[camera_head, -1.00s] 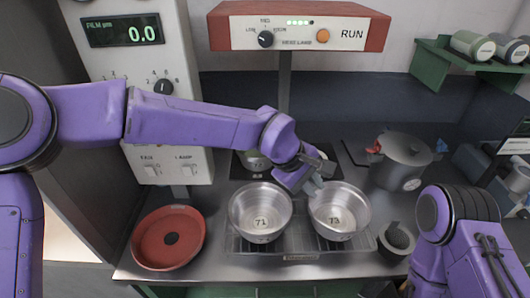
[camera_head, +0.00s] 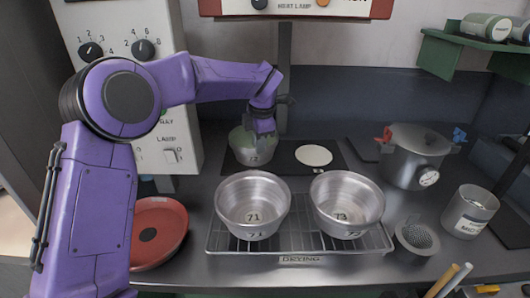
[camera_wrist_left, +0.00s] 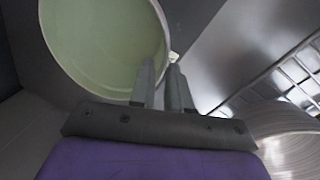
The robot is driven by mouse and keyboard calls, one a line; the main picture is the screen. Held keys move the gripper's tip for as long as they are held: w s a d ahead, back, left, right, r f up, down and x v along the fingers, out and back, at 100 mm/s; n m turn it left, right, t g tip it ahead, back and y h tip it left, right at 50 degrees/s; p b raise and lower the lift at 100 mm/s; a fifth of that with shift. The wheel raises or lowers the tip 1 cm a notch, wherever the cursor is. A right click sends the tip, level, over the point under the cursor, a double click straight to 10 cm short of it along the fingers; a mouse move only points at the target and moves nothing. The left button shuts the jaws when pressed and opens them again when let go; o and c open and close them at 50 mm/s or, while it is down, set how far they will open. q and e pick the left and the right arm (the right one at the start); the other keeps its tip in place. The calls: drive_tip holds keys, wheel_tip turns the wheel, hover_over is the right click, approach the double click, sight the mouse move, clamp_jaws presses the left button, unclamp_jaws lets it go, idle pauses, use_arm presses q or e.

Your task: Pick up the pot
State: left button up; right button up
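The pot (camera_head: 254,157), metal with a pale green inside and the number 72, stands on the dark cooktop at the back left. My left gripper (camera_head: 262,127) reaches down to its rim. In the left wrist view the green inside of the pot (camera_wrist_left: 98,42) fills the upper left. There the fingers of my left gripper (camera_wrist_left: 163,85) are close together at the rim, one on the inner side and one on the outer side. They look shut on the rim. My right gripper is not in view.
Metal bowls marked 71 (camera_head: 253,222) and 73 (camera_head: 346,222) stand on a drying rack (camera_head: 301,250) in front. A red pan (camera_head: 170,225) lies at left. A lidded pot (camera_head: 405,165), a strainer (camera_head: 416,240) and a canister (camera_head: 470,212) are at right. A pale disc (camera_head: 314,155) lies beside the pot.

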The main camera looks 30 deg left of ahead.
sight(258, 164)
use_arm(q)
drive_tip(key=p+x, duration=0.1)
drive_tip(key=x, duration=0.5)
drive_tip(key=shift+w+d+f, duration=0.1)
drive_tip(key=shift+w+f, duration=0.1)
drive_tip(key=shift+f, duration=0.15)
clamp_jaws()
drive_tip(key=shift+r, duration=0.1)
